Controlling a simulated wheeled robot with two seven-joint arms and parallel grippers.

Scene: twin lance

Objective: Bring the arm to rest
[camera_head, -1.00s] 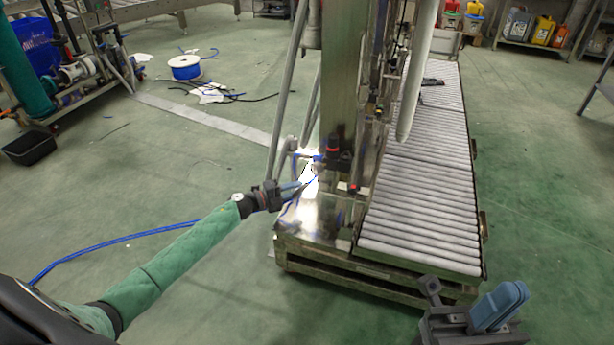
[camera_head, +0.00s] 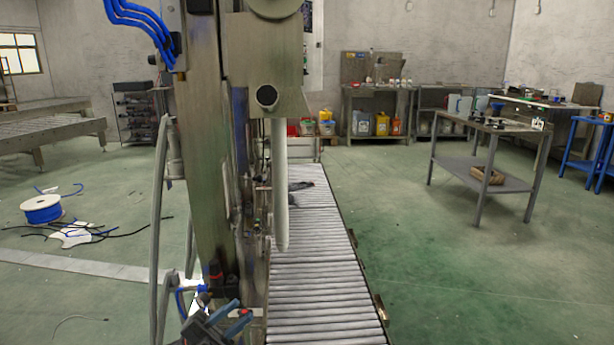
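My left gripper (camera_head: 230,320) shows at the bottom edge, left of centre, with dark grey and blue-grey parts. It is in front of the lower part of the machine column (camera_head: 205,180), beside the near left side of the roller conveyor (camera_head: 312,270). I see nothing held in it, but the gap between its fingers is not clear. Most of the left arm is out of view below. My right gripper is not in view.
A pale hanging tube (camera_head: 281,190) comes down over the conveyor. A grey metal table (camera_head: 485,180) stands at the right. A blue cable reel (camera_head: 42,209) lies on the floor at the left.

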